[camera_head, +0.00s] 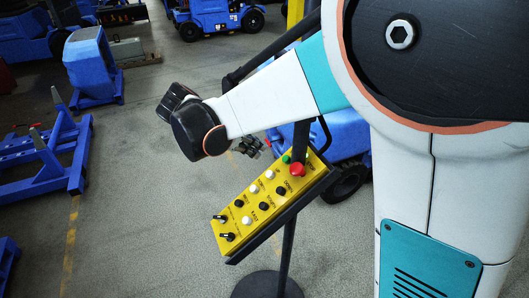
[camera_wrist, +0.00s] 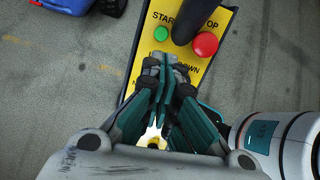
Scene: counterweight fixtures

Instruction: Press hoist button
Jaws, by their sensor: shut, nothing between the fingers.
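The yellow control panel (camera_head: 247,216) is tilted on a dark stand, with black and white buttons, a green button and a red button (camera_head: 297,169). In the wrist view its top end (camera_wrist: 146,74) shows a green button (camera_wrist: 161,34) marked START, a red STOP button (camera_wrist: 205,44), and a partly covered DOWN label. My gripper (camera_wrist: 165,62) is shut and empty, its fingertips over the panel just below the START button. They hide the buttons beneath, and I cannot tell whether they touch.
A dark post (camera_head: 301,140) rises by the panel's top end, close to my gripper. The stand has a round base (camera_head: 268,286). Blue machines (camera_head: 91,66) and a blue frame (camera_head: 42,152) stand at the left.

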